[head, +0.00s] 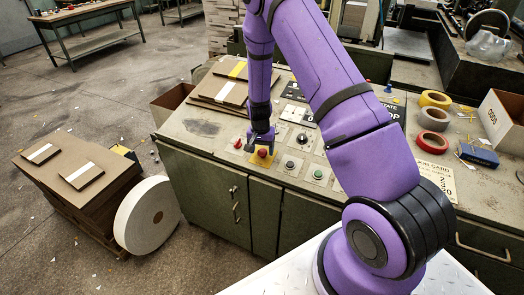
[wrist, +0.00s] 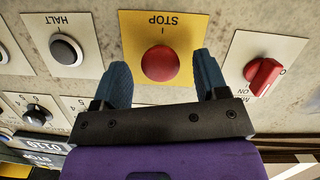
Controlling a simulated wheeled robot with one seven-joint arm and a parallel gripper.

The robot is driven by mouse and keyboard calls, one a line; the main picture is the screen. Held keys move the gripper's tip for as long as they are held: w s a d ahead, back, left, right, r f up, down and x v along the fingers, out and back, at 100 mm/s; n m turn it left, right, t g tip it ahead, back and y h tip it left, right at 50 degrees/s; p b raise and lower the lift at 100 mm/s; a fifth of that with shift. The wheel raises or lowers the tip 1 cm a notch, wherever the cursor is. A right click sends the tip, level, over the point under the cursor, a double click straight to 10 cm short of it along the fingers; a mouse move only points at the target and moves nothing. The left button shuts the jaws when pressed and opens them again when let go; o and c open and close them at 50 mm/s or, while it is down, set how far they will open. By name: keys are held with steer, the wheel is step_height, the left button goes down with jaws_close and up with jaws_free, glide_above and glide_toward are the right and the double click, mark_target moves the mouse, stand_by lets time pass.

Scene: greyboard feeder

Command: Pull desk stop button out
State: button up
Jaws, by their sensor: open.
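The desk stop button is a round red knob on a yellow plate marked STOP; it shows in the wrist view (wrist: 160,63) and in the head view (head: 263,153). My gripper (head: 262,142) is above the console at the button in the head view. In the wrist view my gripper (wrist: 164,75) is open, with one blue fingertip on each side of the red knob. The fingers look apart from the knob. How high the fingertips stand over the plate I cannot tell.
A red rotary switch (wrist: 264,76) and a black HALT button (wrist: 66,50) flank the stop plate. A green button (head: 317,174) and dark knobs sit nearby on the console (head: 205,128). Boards, tape rolls (head: 435,98) and a blue stapler-like block (head: 478,154) lie farther off.

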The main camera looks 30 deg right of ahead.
mark_target(260, 152)
steer(key=shift+f, duration=0.4)
jaws_close()
steer(key=shift+a+r, duration=0.1)
steer(key=shift+r, duration=0.5)
jaws_free()
steer(key=shift+s, duration=0.1)
step_height(260, 152, up, 11)
steer(key=shift+w+a, duration=0.25)
